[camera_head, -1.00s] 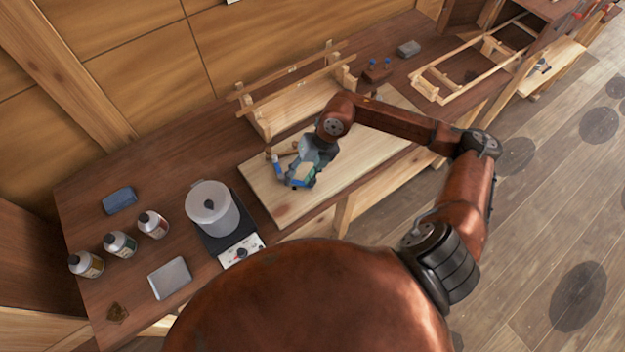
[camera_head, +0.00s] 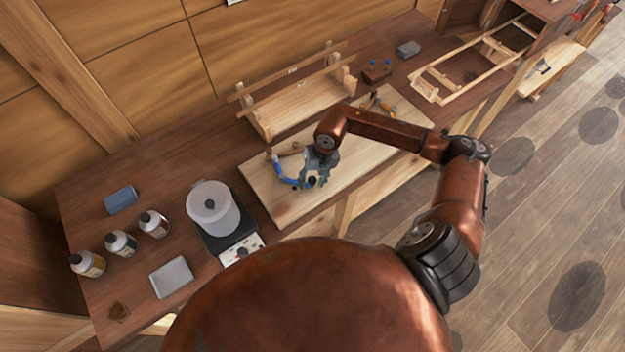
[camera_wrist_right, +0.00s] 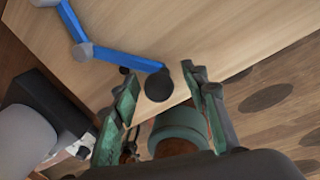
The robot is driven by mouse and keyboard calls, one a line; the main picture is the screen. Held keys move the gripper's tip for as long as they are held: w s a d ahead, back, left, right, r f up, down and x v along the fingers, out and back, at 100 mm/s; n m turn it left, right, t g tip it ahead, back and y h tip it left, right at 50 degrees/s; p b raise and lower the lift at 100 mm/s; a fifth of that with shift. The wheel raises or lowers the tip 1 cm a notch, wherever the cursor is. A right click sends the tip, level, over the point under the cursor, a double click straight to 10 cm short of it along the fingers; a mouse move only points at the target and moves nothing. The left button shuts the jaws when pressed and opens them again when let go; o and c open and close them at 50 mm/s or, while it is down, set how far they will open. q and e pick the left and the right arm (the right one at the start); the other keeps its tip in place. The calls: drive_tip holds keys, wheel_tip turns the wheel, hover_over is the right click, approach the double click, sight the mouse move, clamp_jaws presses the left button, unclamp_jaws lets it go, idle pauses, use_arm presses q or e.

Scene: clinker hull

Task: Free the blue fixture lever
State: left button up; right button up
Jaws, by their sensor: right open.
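The blue fixture lever (camera_head: 283,174) is on the pale wooden board (camera_head: 365,165), bent at a grey joint. In the right wrist view the lever (camera_wrist_right: 120,57) runs from upper left to a black round knob (camera_wrist_right: 158,86) near the board's edge. My right gripper (camera_head: 314,181) is at the lever's near end. In the wrist view the open fingers (camera_wrist_right: 163,92) stand either side of the knob; I cannot tell whether they touch it. A wooden piece (camera_head: 287,150) lies beside the lever's far end. My left gripper is not in view.
A wooden rack (camera_head: 300,95) is behind. Orange-handled tools (camera_head: 385,106) lie on the board's far right. The board's front middle is clear.

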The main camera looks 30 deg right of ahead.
drive_tip(key=shift+c, duration=0.5)
clamp_jaws()
